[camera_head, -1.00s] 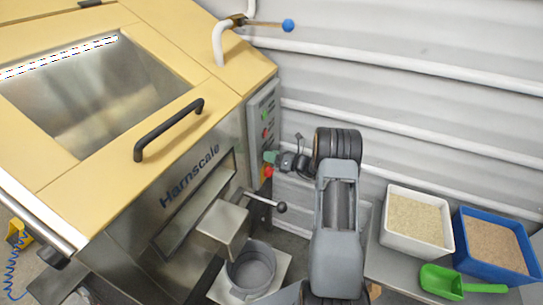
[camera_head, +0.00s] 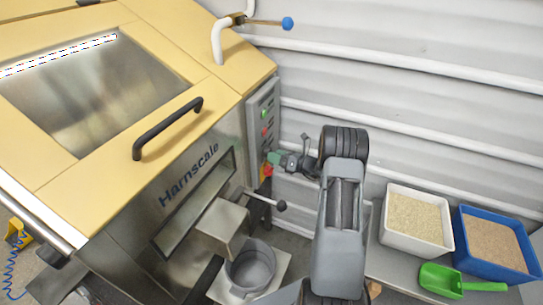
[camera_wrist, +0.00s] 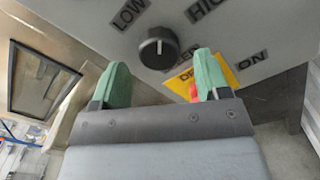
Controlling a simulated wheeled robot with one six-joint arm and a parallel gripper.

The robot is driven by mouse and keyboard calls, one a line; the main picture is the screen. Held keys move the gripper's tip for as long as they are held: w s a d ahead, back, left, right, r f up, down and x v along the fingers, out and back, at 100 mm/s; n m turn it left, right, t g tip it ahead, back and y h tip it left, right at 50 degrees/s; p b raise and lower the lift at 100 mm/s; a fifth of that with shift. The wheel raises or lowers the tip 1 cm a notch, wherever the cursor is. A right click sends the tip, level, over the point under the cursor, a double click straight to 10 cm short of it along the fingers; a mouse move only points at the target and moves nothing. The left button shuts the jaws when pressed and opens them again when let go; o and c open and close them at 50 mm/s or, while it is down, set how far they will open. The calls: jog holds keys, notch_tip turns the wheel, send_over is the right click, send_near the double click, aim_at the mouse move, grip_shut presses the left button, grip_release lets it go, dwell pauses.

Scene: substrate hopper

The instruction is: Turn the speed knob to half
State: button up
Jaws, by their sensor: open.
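The speed knob (camera_wrist: 158,48) is a round black knob on a grey panel, between the LOW and HIGH labels in the wrist view. A pale mark shows on its face, but I cannot tell its exact setting. My gripper (camera_wrist: 160,61) is open, with a green finger on each side of the knob in the picture. The fingers look short of the knob, with nothing held. In the head view my gripper (camera_head: 276,158) is at the lower part of the control panel (camera_head: 257,112) on the machine's side. The knob is not discernible there.
A red button (camera_wrist: 193,91) on a yellow plate lies just below the knob, near the right finger. A lever with a dark ball (camera_head: 281,206) juts out below my gripper. White (camera_head: 386,236) and blue (camera_head: 467,262) bins and a green scoop (camera_head: 437,281) stand right.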

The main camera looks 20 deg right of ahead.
jog(key=b+v, duration=0.1)
jog(key=v, duration=1)
jog(key=shift+s, duration=0.2)
jog(key=shift+d, duration=0.1)
jog(key=s+a+r+n+g+h+p, duration=0.1)
jog(key=s+a+r+n+g, duration=0.3)
jog(key=a+n, duration=0.45)
jog(key=s+a+r+n+g+h+p, duration=0.1)
jog(key=s+a+r+n+g, duration=0.2)
jog(key=a+r+n+g, duration=0.5)
jog(key=s+a+r+n+t+h+p, duration=0.1)
jog(key=s+a+r+n+h, duration=0.1)
jog(key=s+n+h, duration=0.3)
jog(key=s+a+r+n+t+h+p, duration=0.1)
jog(key=s+a+r+n+h, duration=0.1)
jog(key=s+n+h, duration=0.3)
jog(key=s+a+n, duration=0.1)
jog(key=s+n, duration=0.2)
jog(key=n, duration=0.4)
jog(key=shift+r+n, duration=0.35)
jog(key=shift+c, duration=0.3)
